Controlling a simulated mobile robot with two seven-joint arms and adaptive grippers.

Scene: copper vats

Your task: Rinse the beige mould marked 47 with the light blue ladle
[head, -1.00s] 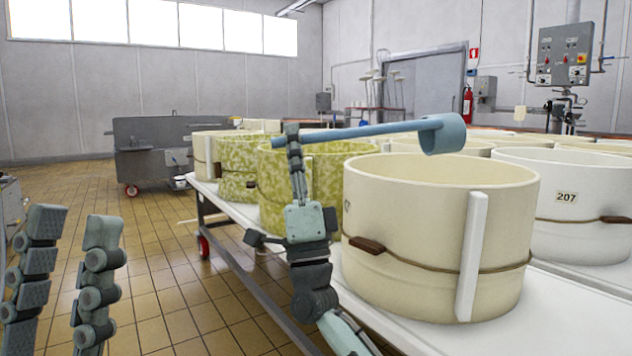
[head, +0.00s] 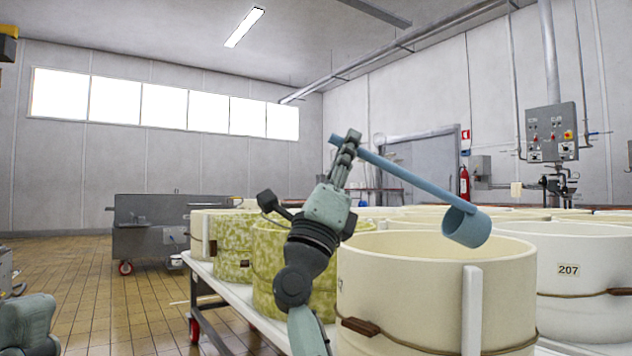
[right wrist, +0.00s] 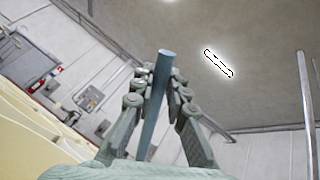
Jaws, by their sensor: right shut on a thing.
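The beige mould marked 47 (head: 410,295) is the large round tub in the front of the head view. Only part of its label shows at its left edge. A brown cord and a white upright strip are on its outside. My right gripper (head: 347,143) is shut on the handle of the light blue ladle (head: 410,178), above and left of the mould's rim. The handle slopes down to the right, and the bowl (head: 466,227) appears over the mould's opening. The handle also shows between the fingers in the right wrist view (right wrist: 155,110).
A white mould marked 207 (head: 565,295) stands close on the right. Green-mottled moulds (head: 268,275) stand behind on the left, on the same white table (head: 240,300). A grey wheeled vat (head: 145,230) is farther back. The tiled floor (head: 90,300) at left is clear.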

